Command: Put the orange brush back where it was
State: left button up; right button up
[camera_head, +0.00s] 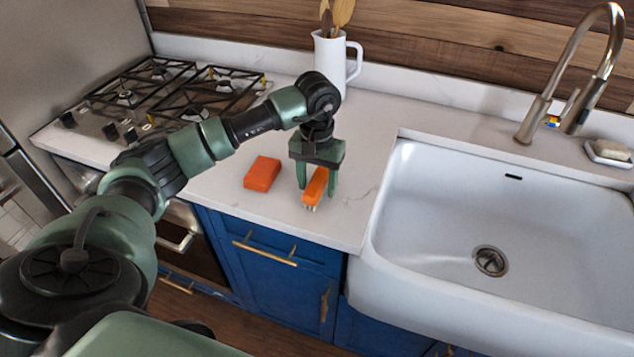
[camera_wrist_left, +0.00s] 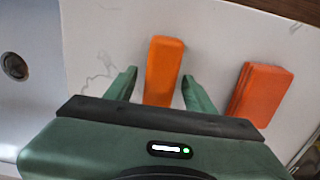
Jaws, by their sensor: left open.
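The orange brush (camera_head: 315,187), with pale bristles at its lower edge, is on the white counter left of the sink. My left gripper (camera_head: 316,190) points down over it, with one finger on each side. In the left wrist view the brush (camera_wrist_left: 163,66) shows between the open fingers (camera_wrist_left: 159,77), with a gap on either side. Whether its bristles rest on the counter is hard to tell. My right gripper is out of view.
An orange block (camera_head: 262,174) lies on the counter just left of the brush. The sink (camera_head: 460,215) is to the right, the gas hob (camera_head: 165,95) to the left. A white jug (camera_head: 331,62) with utensils stands behind. A soap dish (camera_head: 609,153) is at far right.

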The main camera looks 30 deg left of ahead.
aim_at(317, 180)
pick_arm(q)
jog(key=shift+r, duration=0.1)
jog(key=shift+r, duration=0.2)
notch_tip(317, 180, up, 12)
jog(key=b, duration=0.2)
jog(key=shift+f, duration=0.15)
